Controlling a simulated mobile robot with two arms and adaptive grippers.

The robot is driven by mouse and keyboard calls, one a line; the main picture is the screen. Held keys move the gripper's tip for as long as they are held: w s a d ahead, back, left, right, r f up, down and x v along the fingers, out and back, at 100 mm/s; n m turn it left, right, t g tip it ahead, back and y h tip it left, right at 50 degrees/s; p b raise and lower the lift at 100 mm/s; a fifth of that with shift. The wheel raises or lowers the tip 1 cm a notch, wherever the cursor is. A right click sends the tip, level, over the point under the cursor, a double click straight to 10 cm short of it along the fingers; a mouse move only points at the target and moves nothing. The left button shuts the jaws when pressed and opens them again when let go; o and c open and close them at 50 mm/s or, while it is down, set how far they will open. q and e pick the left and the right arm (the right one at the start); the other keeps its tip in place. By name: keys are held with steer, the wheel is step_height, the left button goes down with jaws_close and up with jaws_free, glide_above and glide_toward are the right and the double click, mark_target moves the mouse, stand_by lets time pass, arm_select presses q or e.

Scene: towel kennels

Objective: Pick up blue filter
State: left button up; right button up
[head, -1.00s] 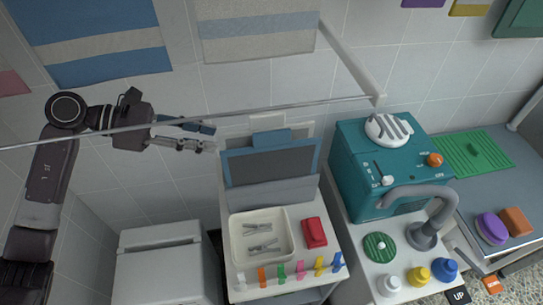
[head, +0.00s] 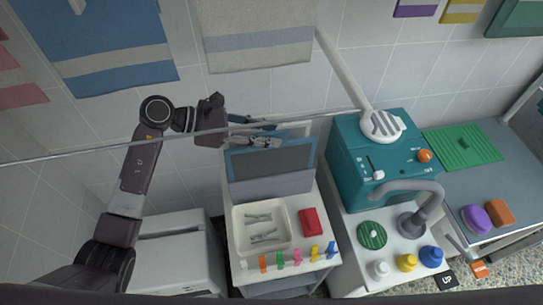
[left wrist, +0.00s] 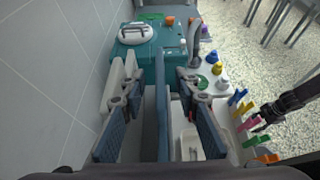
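The blue filter (head: 272,162), a flat panel with a blue frame and grey middle, stands upright at the back of the white cart. My left gripper (head: 264,134) is at its top edge and hides the blue tab there. In the left wrist view, the filter (left wrist: 162,112) shows nearly edge-on between the two parted fingers (left wrist: 163,118); I cannot tell whether either finger touches it. A dark arm end, seemingly my right gripper (left wrist: 284,108), shows at the right of the left wrist view, too small to read its fingers.
A pale panel stands just behind the filter. On the cart are a cream tray (head: 237,240) with grey clips, a red block (head: 309,222) and several coloured clothespins. A teal machine (head: 345,160) stands to the right. A thin rail (head: 80,150) crosses the view near my left arm.

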arm_select(q)
steer(key=shift+w+d+f, duration=0.1)
steer(key=shift+d+f, duration=0.2)
steer(key=shift+d, duration=0.3)
steer(key=shift+a, duration=0.1)
steer(key=shift+c, duration=0.6)
jaws_close()
